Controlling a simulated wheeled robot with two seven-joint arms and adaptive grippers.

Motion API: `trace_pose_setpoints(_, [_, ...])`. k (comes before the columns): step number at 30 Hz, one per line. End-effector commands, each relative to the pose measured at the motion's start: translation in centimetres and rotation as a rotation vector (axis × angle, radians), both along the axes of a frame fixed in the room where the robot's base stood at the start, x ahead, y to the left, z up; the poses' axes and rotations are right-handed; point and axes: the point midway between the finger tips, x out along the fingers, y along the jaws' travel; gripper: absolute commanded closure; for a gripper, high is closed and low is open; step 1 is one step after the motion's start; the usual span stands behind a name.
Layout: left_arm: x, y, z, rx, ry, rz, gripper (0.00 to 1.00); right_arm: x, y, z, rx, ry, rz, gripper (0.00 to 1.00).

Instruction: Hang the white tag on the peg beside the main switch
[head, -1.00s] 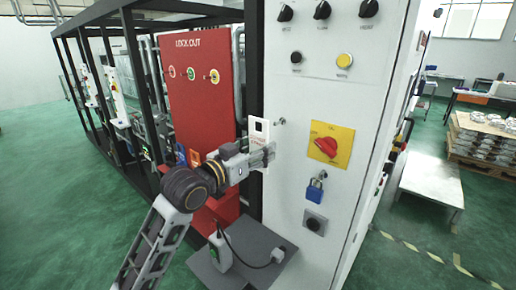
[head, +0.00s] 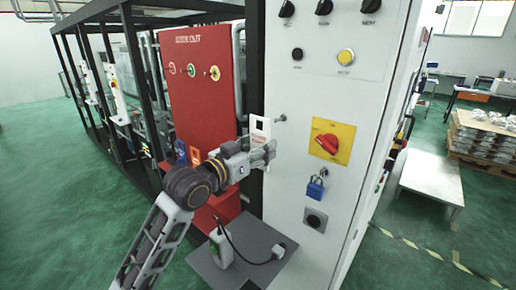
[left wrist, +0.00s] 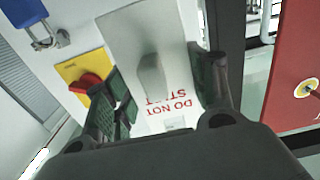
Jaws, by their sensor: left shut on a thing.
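The white tag (head: 259,136) is upright in my left gripper (head: 266,154), just left of the peg (head: 281,118) in the head view. A gap shows between tag and peg in that picture; their depth apart is hard to tell. The main switch (head: 330,143), a red knob on a yellow plate, is right of and below the peg. In the left wrist view, the fingers (left wrist: 165,88) are shut about a pale raised block on the tag (left wrist: 130,35), whose red lettering appears upside down. The switch (left wrist: 90,84) shows behind. My right gripper is out of view.
A blue padlock (head: 315,187) hangs below the switch. A grey shelf (head: 258,270) with a cabled device juts out below my gripper.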

Motion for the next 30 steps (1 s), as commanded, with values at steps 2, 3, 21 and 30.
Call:
trace_pose_setpoints(2, [0.2,-0.1,0.0,-0.001,-0.001,0.0,0.68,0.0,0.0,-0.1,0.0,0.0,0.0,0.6])
trace_pose_setpoints(3, [0.3,-0.2,0.0,-0.001,-0.001,0.0,0.68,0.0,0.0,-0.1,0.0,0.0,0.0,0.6])
trace_pose_setpoints(21, [2.0,-1.5,-0.3,0.0,0.0,0.0,0.68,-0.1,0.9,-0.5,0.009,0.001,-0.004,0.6])
trace_pose_setpoints(30, [2.9,-2.1,-0.3,0.0,-0.001,0.0,0.68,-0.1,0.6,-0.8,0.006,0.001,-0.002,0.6])
